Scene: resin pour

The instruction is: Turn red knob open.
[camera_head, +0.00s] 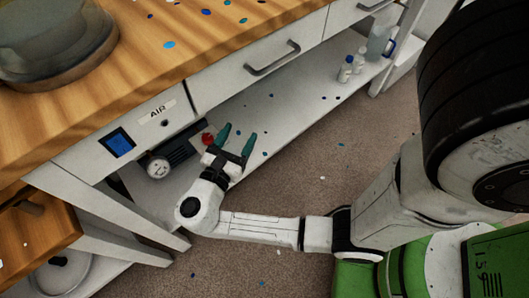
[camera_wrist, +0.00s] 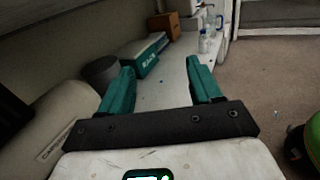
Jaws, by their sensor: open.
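The red knob (camera_head: 208,138) is a small red spot under the workbench in the head view, by the dark fitting near the pressure gauge (camera_head: 158,168). My gripper (camera_head: 238,137) has two green fingers, spread apart with nothing between them. In the head view the gripper is just right of the knob, over the lower shelf, and its wrist partly crowds the knob. I cannot tell how the knob is turned. In the wrist view my open gripper (camera_wrist: 158,68) points along the shelf, and the knob does not show there.
The wooden workbench top (camera_head: 140,62) lies above, with a drawer (camera_head: 255,62) and an AIR label (camera_head: 156,113) on its front. The lower shelf (camera_head: 292,98) holds small bottles (camera_head: 346,70) at its far end. A green box (camera_wrist: 148,54) stands on the shelf ahead.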

